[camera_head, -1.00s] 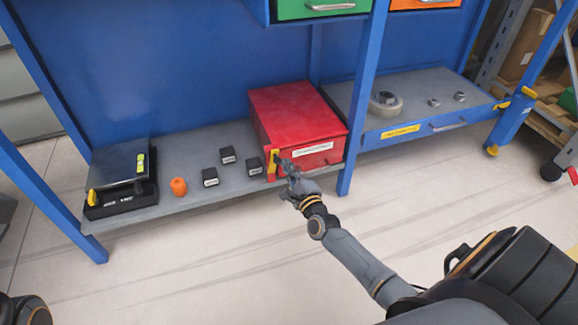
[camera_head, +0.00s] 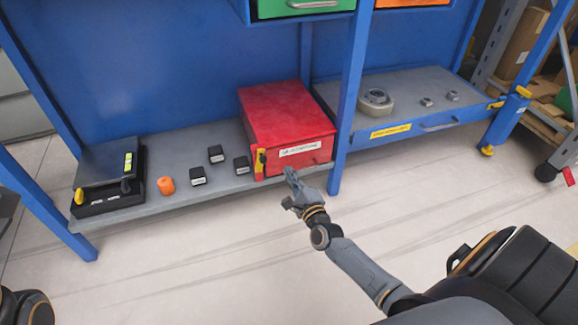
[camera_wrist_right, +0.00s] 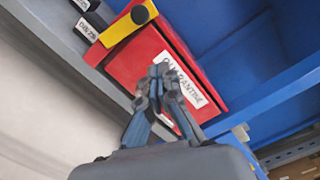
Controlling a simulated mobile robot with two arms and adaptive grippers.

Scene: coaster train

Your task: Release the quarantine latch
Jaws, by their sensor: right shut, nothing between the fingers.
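The red quarantine box (camera_head: 282,108) stands on the grey lower shelf, its white label (camera_wrist_right: 181,78) facing front. The yellow latch (camera_head: 258,162) is at the left end of the box's front. My left gripper is not in view.
Several small black blocks (camera_head: 216,154), an orange piece (camera_head: 166,186) and a black device (camera_head: 108,176) are on the shelf left of the box. A blue post (camera_head: 345,105) stands right of it. A ring-shaped part (camera_head: 376,101) is on the right shelf. The floor in front is clear.

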